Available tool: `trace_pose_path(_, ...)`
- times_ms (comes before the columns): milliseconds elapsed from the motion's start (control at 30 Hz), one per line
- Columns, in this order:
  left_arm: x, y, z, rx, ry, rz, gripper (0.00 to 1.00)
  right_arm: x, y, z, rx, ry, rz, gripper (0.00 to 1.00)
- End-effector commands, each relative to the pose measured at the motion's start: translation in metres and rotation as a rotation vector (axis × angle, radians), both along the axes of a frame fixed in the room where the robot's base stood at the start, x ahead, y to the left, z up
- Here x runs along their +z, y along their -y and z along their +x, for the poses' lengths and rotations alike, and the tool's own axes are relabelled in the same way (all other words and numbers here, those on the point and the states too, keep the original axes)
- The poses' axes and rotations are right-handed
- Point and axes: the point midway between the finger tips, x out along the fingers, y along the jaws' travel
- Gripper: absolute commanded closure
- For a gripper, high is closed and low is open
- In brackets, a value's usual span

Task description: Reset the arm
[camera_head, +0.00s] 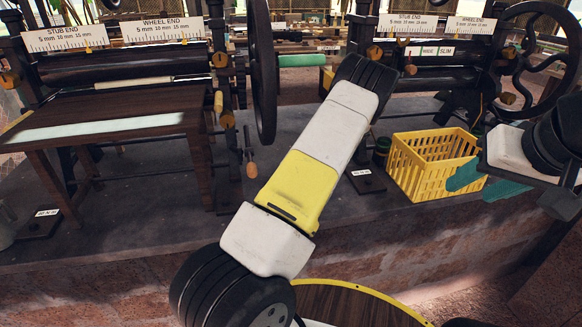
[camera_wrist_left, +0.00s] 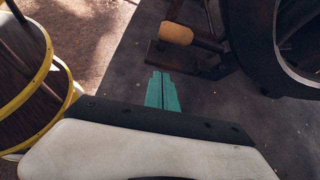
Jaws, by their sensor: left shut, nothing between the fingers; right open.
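My left gripper (camera_wrist_left: 162,92) shows in the left wrist view as two teal fingers pressed together, with nothing between them. It is over the dark platform, below a wooden handle (camera_wrist_left: 176,33) in that picture. In the head view a white and yellow arm of mine crosses the middle, and its gripper is not visible there. My right gripper (camera_head: 474,185) is at the right of the head view. Its teal fingers are apart and empty, in front of the yellow crate's right side.
A yellow crate (camera_head: 408,178) stands on the platform (camera_head: 330,215). Roller machines stand at left (camera_head: 125,65) and right (camera_head: 435,75), each with a large wheel. A wooden table (camera_head: 105,105) carries a pale strip (camera_head: 90,127). A yellow-rimmed round wooden top (camera_head: 355,303) is at the bottom.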

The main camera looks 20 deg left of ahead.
Motion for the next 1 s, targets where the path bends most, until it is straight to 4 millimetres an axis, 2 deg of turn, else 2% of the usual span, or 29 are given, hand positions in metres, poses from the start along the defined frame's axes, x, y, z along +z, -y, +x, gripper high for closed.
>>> trace_pose_path(200, 0.007, 0.01, 0.006, 0.001, 0.0, -0.001, 1.0, 0.0, 0.0, 0.0, 0.0, 0.0, 0.0, 0.52)
trace_pose_path(533, 0.007, 0.011, 0.006, 0.002, 0.002, -0.004, 1.0, 0.0, 0.0, 0.0, 0.0, 0.0, 0.0, 0.52)
trace_pose_path(633, 0.015, 0.01, 0.003, 0.021, 0.029, -0.031, 1.0, 0.0, 0.0, 0.0, 0.0, 0.0, 0.0, 0.52)
trace_pose_path(767, 0.037, 0.011, -0.01, 0.085, 0.123, -0.122, 1.0, 0.0, 0.0, 0.0, 0.0, 0.0, 0.0, 0.52)
trace_pose_path(1000, 0.095, 0.027, -0.049, 0.25, 0.382, -0.36, 1.0, 0.0, 0.0, 0.0, 0.0, 0.0, 0.0, 0.52)
